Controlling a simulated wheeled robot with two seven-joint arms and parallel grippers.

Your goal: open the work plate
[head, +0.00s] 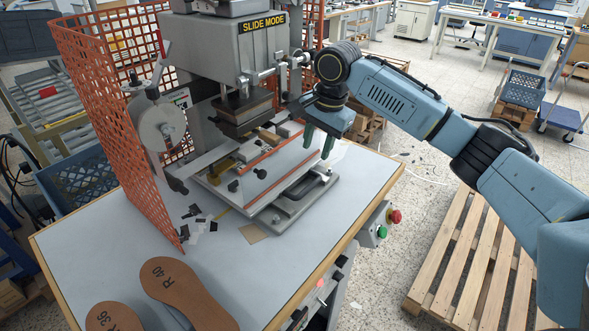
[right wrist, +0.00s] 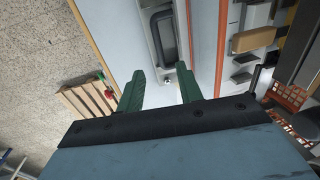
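The stamping machine (head: 225,50), marked SLIDE MODE, stands on the table. Its white work plate (head: 285,165) with orange strips lies low at the front, below the pressing head (head: 243,108). A grey base frame with a loop-shaped handle (head: 305,195) sits at its front right; a dark handle (right wrist: 166,35) also shows in the right wrist view. My right gripper (head: 318,144) hangs above the plate's right end, fingers pointing down. In the right wrist view its green fingers (right wrist: 160,70) are apart with nothing between them. My left gripper is not in view.
An orange mesh guard (head: 115,100) stands left of the machine. A foil reel (head: 160,125) is on its left side. Brown insoles (head: 185,295) lie at the table's front. Red and green buttons (head: 383,225) are on the table's right side. The table front middle is mostly clear.

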